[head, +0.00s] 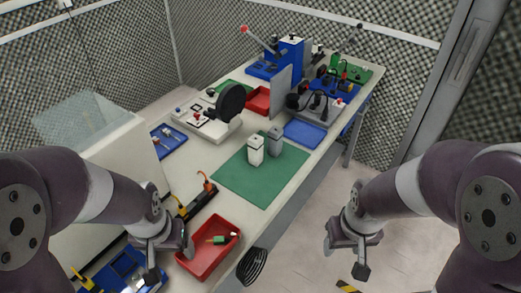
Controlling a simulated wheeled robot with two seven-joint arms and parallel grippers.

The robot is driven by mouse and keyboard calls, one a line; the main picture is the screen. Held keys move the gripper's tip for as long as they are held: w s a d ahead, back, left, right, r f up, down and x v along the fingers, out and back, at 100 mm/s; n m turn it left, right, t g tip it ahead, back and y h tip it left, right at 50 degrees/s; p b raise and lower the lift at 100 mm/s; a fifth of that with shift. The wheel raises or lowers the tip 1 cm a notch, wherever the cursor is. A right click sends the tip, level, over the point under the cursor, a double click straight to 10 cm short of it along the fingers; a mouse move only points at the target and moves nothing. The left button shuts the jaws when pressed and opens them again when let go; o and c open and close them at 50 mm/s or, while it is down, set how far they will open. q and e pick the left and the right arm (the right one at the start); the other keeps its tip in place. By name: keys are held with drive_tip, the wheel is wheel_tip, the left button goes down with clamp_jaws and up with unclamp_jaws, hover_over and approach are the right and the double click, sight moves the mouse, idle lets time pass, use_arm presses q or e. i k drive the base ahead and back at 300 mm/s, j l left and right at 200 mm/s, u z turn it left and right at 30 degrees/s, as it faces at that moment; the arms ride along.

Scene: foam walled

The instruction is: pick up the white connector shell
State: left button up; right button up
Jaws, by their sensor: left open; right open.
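The white connector shell (255,151) stands upright on the green mat (246,186) in the middle of the table. A grey shell of similar shape (275,142) stands right beside it, to its right and slightly behind. My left gripper (168,262) is open near the table's front left, left of the red tray and well short of the white shell. My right gripper (345,262) is open and empty, off the table's right side above the floor. Neither gripper touches a shell.
A red tray (202,265) with small parts sits at the front edge. A black holder with orange-handled tools (195,203) lies left of the mat. A white fixture with a black disc (210,118), blue trays (305,133) and a blue press (290,55) stand farther back. The mat's front is clear.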

sight(255, 145)
drive_tip(key=i+l+u, duration=0.15)
drive_tip(key=i+l, duration=1.15)
drive_tip(key=l, duration=0.15)
